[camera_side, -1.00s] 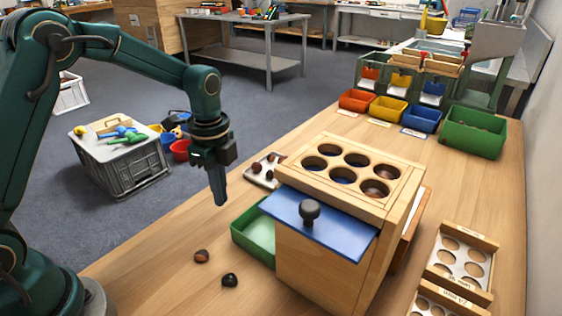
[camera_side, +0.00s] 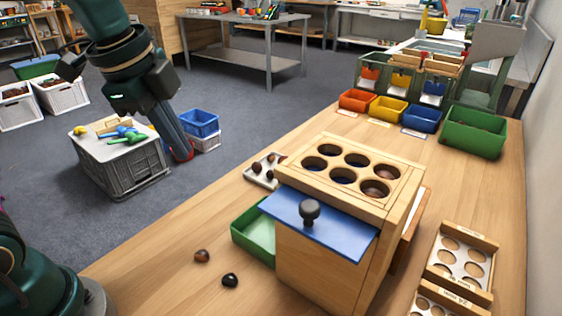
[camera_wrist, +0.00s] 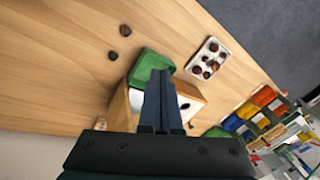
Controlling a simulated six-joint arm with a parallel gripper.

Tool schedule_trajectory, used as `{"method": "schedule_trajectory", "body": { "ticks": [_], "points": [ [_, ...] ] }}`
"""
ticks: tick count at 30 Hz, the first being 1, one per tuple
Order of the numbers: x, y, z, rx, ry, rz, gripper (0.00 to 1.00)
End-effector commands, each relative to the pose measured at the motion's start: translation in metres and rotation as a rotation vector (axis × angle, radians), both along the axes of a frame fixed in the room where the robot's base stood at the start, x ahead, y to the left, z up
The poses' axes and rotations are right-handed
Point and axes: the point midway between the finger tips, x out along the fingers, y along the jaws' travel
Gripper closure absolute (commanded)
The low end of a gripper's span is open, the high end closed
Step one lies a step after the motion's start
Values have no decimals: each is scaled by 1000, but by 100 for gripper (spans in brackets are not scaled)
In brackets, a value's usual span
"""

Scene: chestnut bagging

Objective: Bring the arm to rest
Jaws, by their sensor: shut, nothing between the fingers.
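My gripper (camera_side: 183,152) is raised in the upper left of the side view, in front of the floor and well away from the table items. Its fingers are together with nothing between them. In the wrist view the shut fingers (camera_wrist: 161,100) point toward the wooden box, which lies partly hidden behind them. My gripper touches nothing on the table.
The wooden box (camera_side: 320,262) with round holes and a blue slide (camera_side: 335,234) stands on the table. A green tray (camera_side: 252,238) sits beside it. Colored bins (camera_side: 386,108) line the back. The table's left front is mostly clear.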

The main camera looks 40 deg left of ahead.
Motion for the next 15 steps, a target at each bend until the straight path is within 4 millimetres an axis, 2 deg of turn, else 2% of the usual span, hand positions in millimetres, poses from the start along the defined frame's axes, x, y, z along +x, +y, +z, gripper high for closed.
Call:
{"method": "schedule_trajectory", "body": {
  "ticks": [1,4,9,15],
  "points": [
    [-13,-2,3,-23,-36,65,100],
    [-35,-5,2,-83,-93,216,100],
    [-68,-8,-14,-221,-169,517,100],
    [-88,-9,-40,-365,-176,843,100]
  ]
}}
